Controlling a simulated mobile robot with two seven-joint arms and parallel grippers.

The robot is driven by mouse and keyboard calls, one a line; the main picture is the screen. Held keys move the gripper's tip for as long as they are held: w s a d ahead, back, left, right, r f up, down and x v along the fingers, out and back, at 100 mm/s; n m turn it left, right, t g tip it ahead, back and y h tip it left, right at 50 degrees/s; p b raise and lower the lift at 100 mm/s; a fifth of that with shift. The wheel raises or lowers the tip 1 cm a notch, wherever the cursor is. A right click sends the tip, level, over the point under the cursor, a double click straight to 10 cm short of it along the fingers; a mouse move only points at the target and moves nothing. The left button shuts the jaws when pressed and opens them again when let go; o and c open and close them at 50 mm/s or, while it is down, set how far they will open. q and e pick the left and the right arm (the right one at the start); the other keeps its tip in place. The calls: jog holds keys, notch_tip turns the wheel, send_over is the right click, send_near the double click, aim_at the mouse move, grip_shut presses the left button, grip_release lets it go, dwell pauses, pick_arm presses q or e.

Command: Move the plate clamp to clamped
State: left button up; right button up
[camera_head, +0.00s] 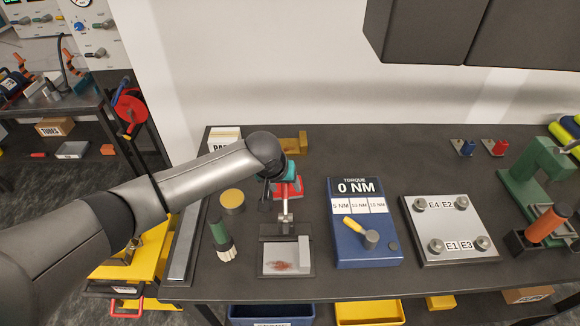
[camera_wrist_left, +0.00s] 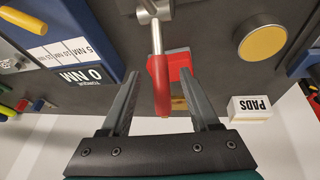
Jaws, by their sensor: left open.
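The plate clamp (camera_head: 285,216) has a metal body and rod and stands at the back edge of a grey plate (camera_head: 273,259) with a reddish-brown stain. Its red handle (camera_wrist_left: 161,88) points toward my left gripper in the left wrist view. My left gripper (camera_wrist_left: 158,78) is open, with one finger on each side of the red handle and visible gaps to it. In the head view my left gripper (camera_head: 277,190) is above the bench behind the plate, partly hidden by its own wrist. A red block (camera_wrist_left: 179,62) shows just behind the handle. My right gripper is not in view.
A blue torque box (camera_head: 367,250) stands right of the plate, with a metal plate with knobs (camera_head: 450,250) beyond it. A green-handled brush (camera_head: 220,236), a yellow-topped round tin (camera_head: 232,199) and a PADS box (camera_wrist_left: 252,108) are nearby. Dark cabinets (camera_head: 470,35) hang above.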

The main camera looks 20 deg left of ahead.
pick_arm(q)
grip_shut()
dwell(0.6)
jog(key=shift+d, duration=0.15)
dwell(0.8)
